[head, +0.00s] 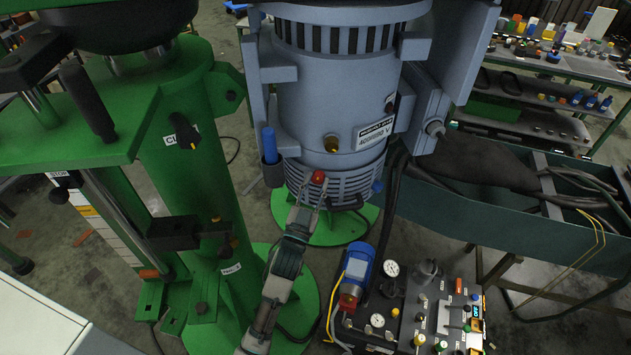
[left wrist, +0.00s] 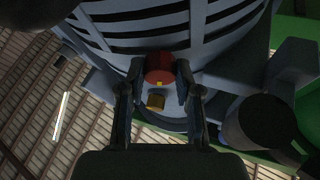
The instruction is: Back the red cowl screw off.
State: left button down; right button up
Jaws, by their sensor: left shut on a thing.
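The red cowl screw (head: 318,177) sits low on the slatted cowl of the blue-grey machine (head: 335,105). My left gripper (head: 314,192) reaches up to it from below and is shut on it. In the left wrist view the red screw head (left wrist: 159,67) lies between the two fingertips, with a small yellow-brass piece (left wrist: 156,101) just below it. The slatted cowl (left wrist: 165,25) is right behind the screw. I cannot tell whether the screw is still seated in the cowl. My right gripper is not in view.
A green stand (head: 185,140) rises close on the left of my arm. A pump unit with gauges (head: 400,310) stands on the floor at the lower right. A teal trough with cables (head: 450,215) is at the right. A blue cylinder (head: 270,146) hangs left of the cowl.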

pick_arm(q)
jog(key=c, duration=0.8)
grip_release()
jog(key=v, duration=1.2)
jog(key=shift+f, duration=0.1)
